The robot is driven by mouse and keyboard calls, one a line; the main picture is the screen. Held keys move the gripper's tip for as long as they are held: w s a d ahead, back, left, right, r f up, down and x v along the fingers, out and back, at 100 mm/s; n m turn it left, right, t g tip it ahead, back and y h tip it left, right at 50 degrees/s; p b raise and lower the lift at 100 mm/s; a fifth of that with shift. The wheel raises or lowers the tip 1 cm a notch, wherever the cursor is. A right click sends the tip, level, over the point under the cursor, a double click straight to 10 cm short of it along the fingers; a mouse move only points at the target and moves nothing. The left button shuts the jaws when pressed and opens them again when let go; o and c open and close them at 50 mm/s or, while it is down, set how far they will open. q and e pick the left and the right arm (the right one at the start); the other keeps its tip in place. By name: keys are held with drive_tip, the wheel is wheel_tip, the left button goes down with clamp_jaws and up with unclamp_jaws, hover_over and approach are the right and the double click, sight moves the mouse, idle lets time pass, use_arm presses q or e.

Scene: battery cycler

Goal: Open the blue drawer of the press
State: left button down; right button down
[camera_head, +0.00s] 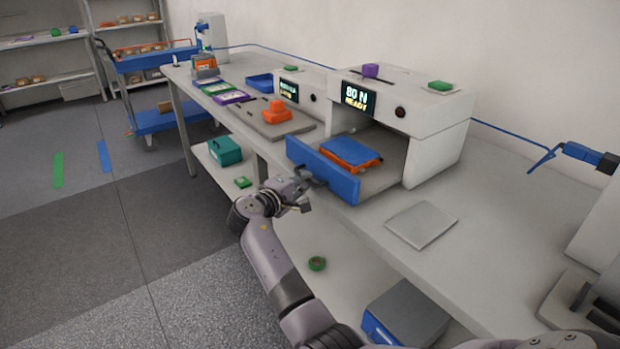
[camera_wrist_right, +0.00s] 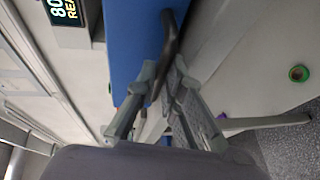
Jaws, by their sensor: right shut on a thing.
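The white press (camera_head: 425,105) stands on the bench, and its display reads "80 N READY". Its blue drawer (camera_head: 322,170) stands pulled out toward the front, with an orange and blue block (camera_head: 350,152) lying in it. The dark bar handle (camera_wrist_right: 171,42) runs along the blue drawer front, which fills the upper middle of the right wrist view (camera_wrist_right: 130,45). My right gripper (camera_head: 304,181) is at the drawer front, its fingers (camera_wrist_right: 163,85) shut on the handle. The gripper partly hides the handle in the head view. My left gripper does not show.
A grey plate (camera_head: 421,224) lies on the bench right of the drawer. A second white machine (camera_head: 301,90) with an orange part (camera_head: 277,112) before it stands to the left. A blue cable tool (camera_head: 543,160) hangs at right. Floor left of the bench is mostly clear.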

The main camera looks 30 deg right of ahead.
drive_tip(key=shift+a, duration=0.5)
drive_tip(key=c, duration=2)
unclamp_jaws()
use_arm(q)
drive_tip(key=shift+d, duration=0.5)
use_arm(e)
drive_tip(key=shift+o, duration=0.2)
drive_tip(key=v, duration=0.7)
drive_tip(key=shift+a, duration=0.25)
drive_tip(key=shift+s, duration=0.15)
